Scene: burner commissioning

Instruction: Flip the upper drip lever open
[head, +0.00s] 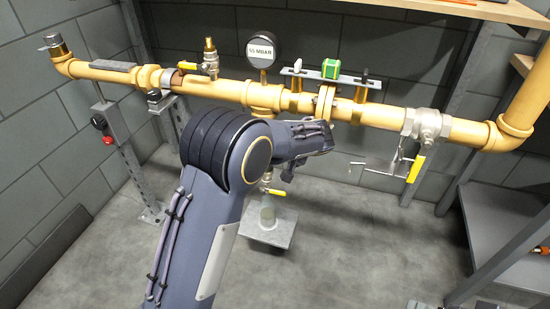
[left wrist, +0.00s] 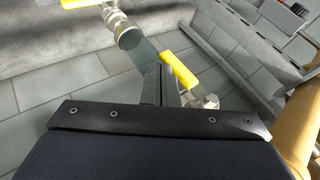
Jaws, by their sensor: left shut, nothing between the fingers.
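In the left wrist view, a yellow lever (left wrist: 178,70) on a metal valve (left wrist: 206,101), apparently the upper drip lever, lies right at my left gripper (left wrist: 167,80). The gripper's dark fingers are shut with nothing between them. They overlap the lever's edge; I cannot tell whether they touch it. A second yellow lever (left wrist: 82,3) and its valve (left wrist: 122,28) show at the top. In the head view, my left wrist and forearm hide the upper drip lever; the lower yellow lever (head: 277,192) shows below them. My right gripper is not in view.
A yellow pipe (head: 230,88) with a pressure gauge (head: 261,50) runs across above the drip line. To the right, a ball valve (head: 427,124) carries a hanging yellow lever (head: 416,169). A grey plate (head: 262,228) sits under the drip line. A shelf (head: 505,215) stands at right.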

